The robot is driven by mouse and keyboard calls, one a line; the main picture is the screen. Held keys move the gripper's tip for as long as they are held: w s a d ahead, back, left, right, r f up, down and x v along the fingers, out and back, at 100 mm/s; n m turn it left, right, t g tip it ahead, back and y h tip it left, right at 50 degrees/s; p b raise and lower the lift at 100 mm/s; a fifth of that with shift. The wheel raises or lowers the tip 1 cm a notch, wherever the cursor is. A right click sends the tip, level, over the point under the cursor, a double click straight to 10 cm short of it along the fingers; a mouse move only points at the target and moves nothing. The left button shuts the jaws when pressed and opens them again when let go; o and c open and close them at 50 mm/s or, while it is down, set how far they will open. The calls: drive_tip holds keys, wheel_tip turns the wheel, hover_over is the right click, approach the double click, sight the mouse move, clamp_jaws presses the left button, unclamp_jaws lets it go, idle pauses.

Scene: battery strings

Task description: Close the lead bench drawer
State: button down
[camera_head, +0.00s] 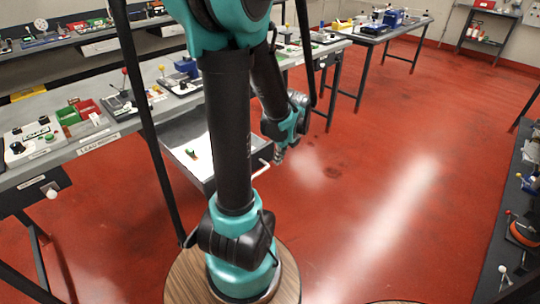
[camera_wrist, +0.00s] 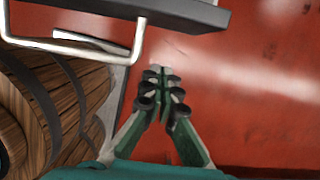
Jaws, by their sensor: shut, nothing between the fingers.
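The lead bench (camera_head: 130,133) carries a "LEAD BENCH" label, and its drawer (camera_head: 213,160) sticks out from under the top, clearly open. A small green-and-white item lies inside it. The drawer's pale bar handle (camera_head: 262,170) shows at its front. In the wrist view, the dark drawer front (camera_wrist: 190,12) is across the top and the handle (camera_wrist: 85,47) is at upper left. My gripper (camera_head: 279,157) is in front of the drawer, near the handle. Its fingertips (camera_wrist: 161,76) are together and empty, apart from the handle in the wrist view. Part of the drawer is hidden behind my arm.
Another drawer front with a white knob (camera_head: 50,191) is at the left. Test devices cover the bench top. More benches stand at the back, and a dark bench (camera_head: 515,215) stands at the right edge. The red floor (camera_head: 390,170) between is clear.

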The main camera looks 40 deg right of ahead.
sight(270, 154)
drive_tip(key=shift+w+a+f, duration=0.1)
drive_tip(key=shift+w+f, duration=0.05)
drive_tip(key=shift+w, duration=0.55)
drive_tip(key=shift+w+a+f, duration=0.1)
drive_tip(key=shift+w+f, duration=0.1)
drive_tip(key=shift+w, duration=0.55)
drive_tip(key=shift+w+f, duration=0.15)
drive_tip(key=shift+w, duration=0.55)
